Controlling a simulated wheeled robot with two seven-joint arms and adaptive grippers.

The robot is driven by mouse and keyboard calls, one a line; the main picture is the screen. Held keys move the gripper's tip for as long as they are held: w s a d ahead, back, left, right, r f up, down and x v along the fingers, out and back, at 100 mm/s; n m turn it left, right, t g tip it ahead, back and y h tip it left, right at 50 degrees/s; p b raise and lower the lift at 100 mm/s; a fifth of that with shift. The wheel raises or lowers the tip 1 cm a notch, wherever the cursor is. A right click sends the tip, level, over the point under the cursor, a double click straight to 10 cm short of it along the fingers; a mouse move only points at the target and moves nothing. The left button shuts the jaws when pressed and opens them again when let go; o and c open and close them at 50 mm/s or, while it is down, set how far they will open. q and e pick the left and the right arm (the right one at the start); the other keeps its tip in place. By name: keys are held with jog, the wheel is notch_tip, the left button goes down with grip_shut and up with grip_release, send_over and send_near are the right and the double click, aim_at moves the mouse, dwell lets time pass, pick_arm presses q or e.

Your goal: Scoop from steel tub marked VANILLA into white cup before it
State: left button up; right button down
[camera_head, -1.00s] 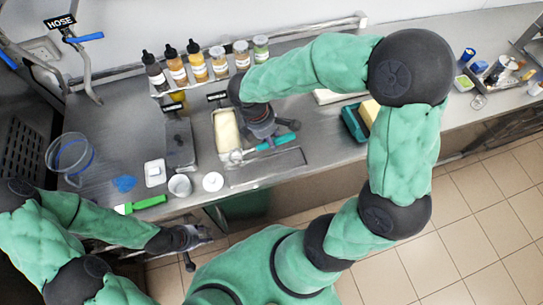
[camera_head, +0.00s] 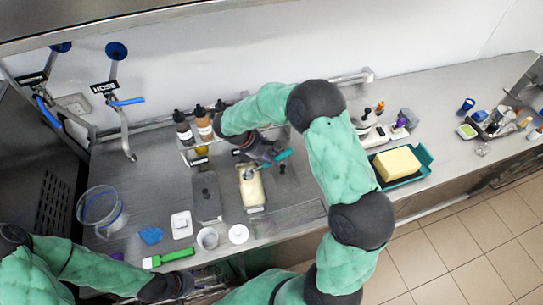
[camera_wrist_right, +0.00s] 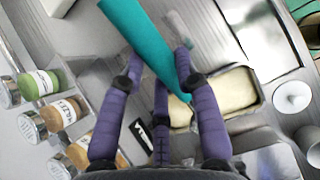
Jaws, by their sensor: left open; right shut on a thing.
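An open steel tub (camera_head: 263,196) of pale ice cream stands mid-counter; it also shows in the right wrist view (camera_wrist_right: 257,78). A dark label (camera_wrist_right: 138,134) beside it is mostly hidden, its text unreadable. The white cup (camera_head: 207,238) stands near the counter's front edge, left of the tub's front; it is partly cut off in the wrist view (camera_wrist_right: 314,152). My right gripper (camera_head: 266,153) is shut on a teal-handled tool (camera_wrist_right: 140,40) at the tub's back end. The tool's head cannot be made out clearly. My left gripper (camera_head: 190,284) is open and low at the front edge.
A lidded grey tub (camera_head: 206,200) stands left of the open one. A round white piece (camera_head: 238,234) lies right of the cup. A green-handled tool (camera_head: 168,257) lies at the front edge. Bottles (camera_head: 184,128) line the back. A teal tray (camera_head: 425,160) holds a yellow block.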

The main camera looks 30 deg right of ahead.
aim_at(277, 161)
jog(key=f, duration=0.1)
jog(key=f+y+b, duration=0.1)
jog(key=f, duration=0.1)
jog(key=shift+s+d+t, duration=0.1)
jog(key=shift+d+t, duration=0.1)
jog(key=shift+t, duration=0.1)
jog(key=shift+d+y+p, duration=0.35)
jog(key=shift+y+p, duration=0.05)
jog(key=shift+y, duration=0.4)
jog(key=shift+s+d+t+y+p, duration=0.3)
jog(key=shift+t+y+p, duration=0.1)
jog(key=shift+y+p, duration=0.1)
jog(key=shift+d+y+p, duration=0.25)
jog(key=shift+y+p, duration=0.45)
jog(key=shift+p, duration=0.05)
dwell(0.8)
